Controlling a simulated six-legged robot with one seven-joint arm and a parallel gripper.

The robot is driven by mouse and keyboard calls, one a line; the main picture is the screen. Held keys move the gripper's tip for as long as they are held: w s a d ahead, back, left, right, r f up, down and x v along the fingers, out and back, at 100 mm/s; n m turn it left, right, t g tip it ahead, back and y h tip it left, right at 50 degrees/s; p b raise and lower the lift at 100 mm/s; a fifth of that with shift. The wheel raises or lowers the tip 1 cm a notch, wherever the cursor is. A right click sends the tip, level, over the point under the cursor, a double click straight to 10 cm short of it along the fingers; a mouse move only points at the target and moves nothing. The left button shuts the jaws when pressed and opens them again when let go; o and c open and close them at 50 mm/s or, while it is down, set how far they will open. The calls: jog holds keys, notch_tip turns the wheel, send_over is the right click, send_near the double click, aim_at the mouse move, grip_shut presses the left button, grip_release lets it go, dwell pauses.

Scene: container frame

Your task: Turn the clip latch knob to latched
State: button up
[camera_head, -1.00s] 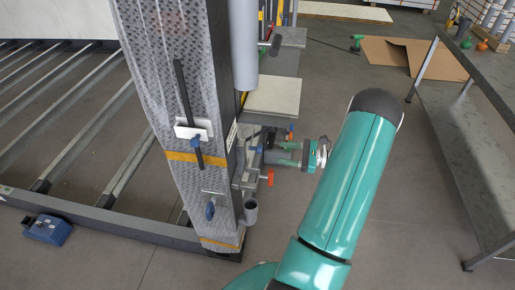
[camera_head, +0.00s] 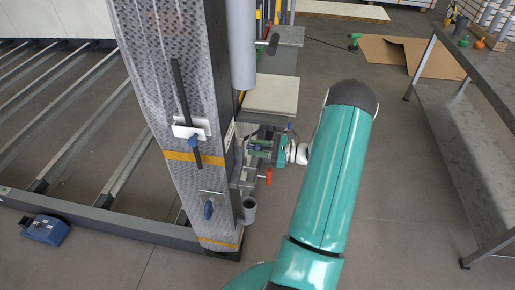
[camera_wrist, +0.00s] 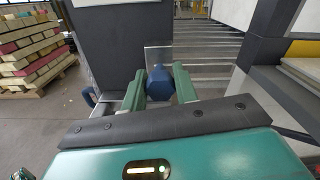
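A blue faceted knob (camera_wrist: 160,84) shows in the wrist view, in front of a thin pale plate (camera_wrist: 158,54). My gripper (camera_wrist: 159,88) has its two green fingers apart, one on each side of the knob. I cannot tell whether either finger touches it. In the head view my gripper (camera_head: 262,150) is at the right side of the patterned post, among small fittings. It hides part of them, and I cannot make out the knob clearly there.
The patterned post (camera_head: 172,75) carries a black bar on a white plate (camera_head: 181,131) and a lower blue handle (camera_head: 209,209). An orange knob (camera_head: 268,176) sits just below my gripper. A grey shelf (camera_head: 272,95) is above it. A metal table (camera_head: 455,120) stands at right.

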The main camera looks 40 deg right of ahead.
grip_shut()
jog(key=shift+m, duration=0.4)
jog(key=m, duration=0.3)
jog(key=shift+m, duration=0.3)
jog(key=m, duration=0.3)
jog(key=shift+d+m, duration=0.1)
jog(key=shift+m, duration=0.2)
jog(key=m, duration=0.5)
jog(key=shift+f+m, duration=0.1)
jog(key=shift+m, duration=2.4)
